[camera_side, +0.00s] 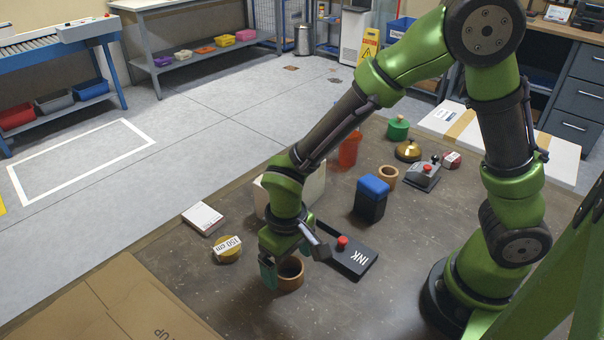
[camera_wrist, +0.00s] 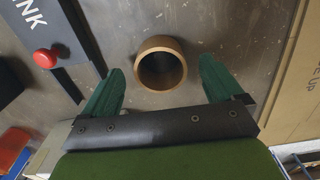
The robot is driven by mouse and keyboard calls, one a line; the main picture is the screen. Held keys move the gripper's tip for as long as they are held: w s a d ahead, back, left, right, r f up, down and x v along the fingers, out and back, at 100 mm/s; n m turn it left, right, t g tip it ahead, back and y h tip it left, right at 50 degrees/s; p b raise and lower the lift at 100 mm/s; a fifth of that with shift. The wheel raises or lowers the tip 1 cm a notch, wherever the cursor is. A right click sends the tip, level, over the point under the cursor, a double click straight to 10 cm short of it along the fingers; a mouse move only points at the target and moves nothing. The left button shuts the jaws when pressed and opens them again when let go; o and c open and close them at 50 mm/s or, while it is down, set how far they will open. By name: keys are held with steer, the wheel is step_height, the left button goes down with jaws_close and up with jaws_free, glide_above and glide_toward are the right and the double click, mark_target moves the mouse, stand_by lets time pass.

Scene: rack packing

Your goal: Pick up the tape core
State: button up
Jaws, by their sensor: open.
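A brown tape core (camera_side: 291,284), an open ring, stands on the dark table below my gripper in the side view. It also shows in the wrist view (camera_wrist: 160,43), where its hollow faces the camera. My gripper (camera_wrist: 161,66) is open, with one green finger to each side of the tape core and a gap on both sides. In the side view my gripper (camera_side: 270,272) is low at the core's left side, and one finger is mostly hidden. Nothing is held. A second, similar brown ring (camera_side: 387,177) stands farther back, beside a blue-topped dark box (camera_side: 371,199).
A dark INK pad (camera_side: 357,262) with a red knob lies right of the core. A yellow tape measure (camera_side: 228,250) and a white box (camera_side: 203,218) are to the left. A cardboard box (camera_side: 115,305) is at the front left. A cream box (camera_side: 314,190) stands behind my wrist.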

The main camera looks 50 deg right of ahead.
step_height(320, 180, down, 2)
steer(key=shift+f, duration=0.1)
steer(key=c, duration=1)
steer(key=shift+c, duration=0.2)
